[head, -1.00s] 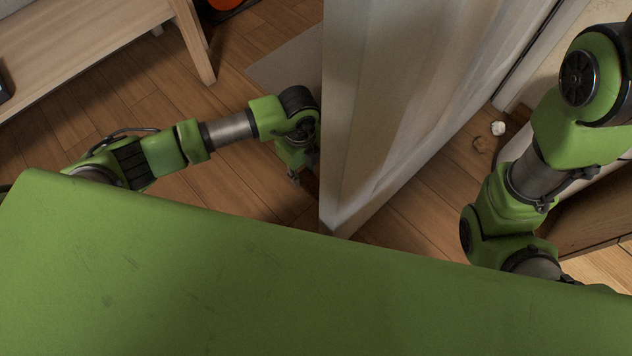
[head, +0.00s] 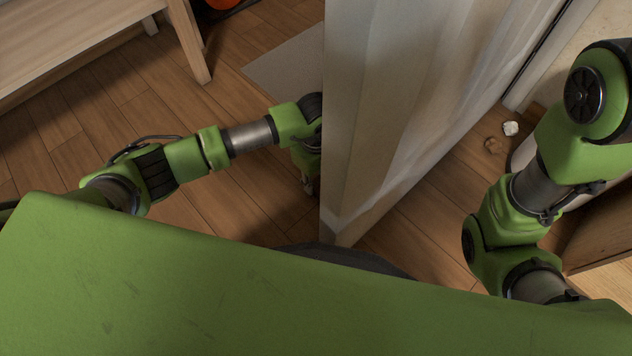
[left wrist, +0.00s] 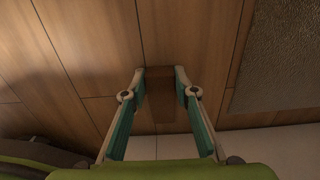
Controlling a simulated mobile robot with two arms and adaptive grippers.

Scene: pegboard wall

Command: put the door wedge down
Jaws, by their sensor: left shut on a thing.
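The door wedge (left wrist: 160,88) is a small brown block in the left wrist view. It sits between the two fingertips of my left gripper (left wrist: 161,92), which is shut on it, above the wooden floor. In the head view my left gripper (head: 308,186) points down beside the left face of the pale door (head: 375,120). The wedge cannot be made out there. I cannot tell whether the wedge touches the floor. My right arm shows at the right of the head view, but its gripper is out of sight.
A grey mat (head: 287,68) lies left of the door; it also shows in the left wrist view (left wrist: 278,60). A wooden bench (head: 90,45) stands at upper left.

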